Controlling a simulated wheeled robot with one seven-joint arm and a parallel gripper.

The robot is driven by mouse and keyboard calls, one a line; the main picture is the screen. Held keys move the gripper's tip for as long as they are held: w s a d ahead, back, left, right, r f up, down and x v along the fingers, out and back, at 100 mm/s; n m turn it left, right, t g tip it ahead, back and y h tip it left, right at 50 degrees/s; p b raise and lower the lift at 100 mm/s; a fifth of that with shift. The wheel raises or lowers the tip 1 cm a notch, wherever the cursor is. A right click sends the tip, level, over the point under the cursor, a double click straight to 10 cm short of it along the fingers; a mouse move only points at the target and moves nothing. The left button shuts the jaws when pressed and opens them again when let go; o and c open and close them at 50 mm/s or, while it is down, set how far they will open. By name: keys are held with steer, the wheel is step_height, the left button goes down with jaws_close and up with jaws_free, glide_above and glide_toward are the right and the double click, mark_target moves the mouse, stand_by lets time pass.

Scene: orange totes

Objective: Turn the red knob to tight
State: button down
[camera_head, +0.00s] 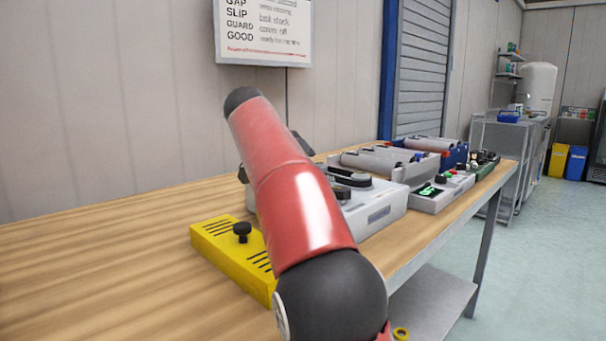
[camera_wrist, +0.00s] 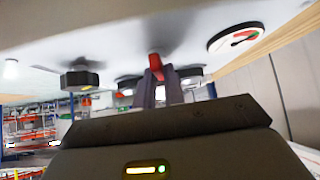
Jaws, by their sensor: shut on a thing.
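The red knob (camera_wrist: 155,62) shows in the wrist view, on a pale grey panel that fills the top of the picture. My gripper (camera_wrist: 158,76) has its two dark fingers close together on the red knob. The fingers cover part of it, and I cannot read its angle or any tight mark. A round dial (camera_wrist: 237,38) with a red and green scale and a dark needle sits to the right on the same panel. In the head view my red arm hides the gripper and the red knob; the grey box (camera_head: 377,207) shows partly behind it.
Black knobs (camera_wrist: 80,79) stand near the red one. A yellow box (camera_head: 222,250) with a black knob (camera_head: 242,230) lies on the wooden bench (camera_head: 110,285), left of the grey box. More devices (camera_head: 440,192) line the bench to the right. The bench's left part is clear.

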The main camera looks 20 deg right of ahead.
steer(key=shift+w+m+g, duration=0.1)
steer(key=shift+m+g, duration=0.2)
steer(key=shift+m, duration=0.2)
steer(key=c, duration=1.5)
jaws_free()
steer(key=shift+a, duration=0.1)
steer(key=v, duration=0.5)
steer(key=shift+a, duration=0.35)
steer(key=s+a, duration=0.1)
steer(key=a, duration=0.2)
steer(key=s+a, duration=0.2)
steer(key=a, duration=0.2)
steer(key=s+a+b, duration=0.1)
steer(key=a, duration=0.2)
steer(key=shift+s+a, duration=0.15)
steer(key=shift+a, duration=0.1)
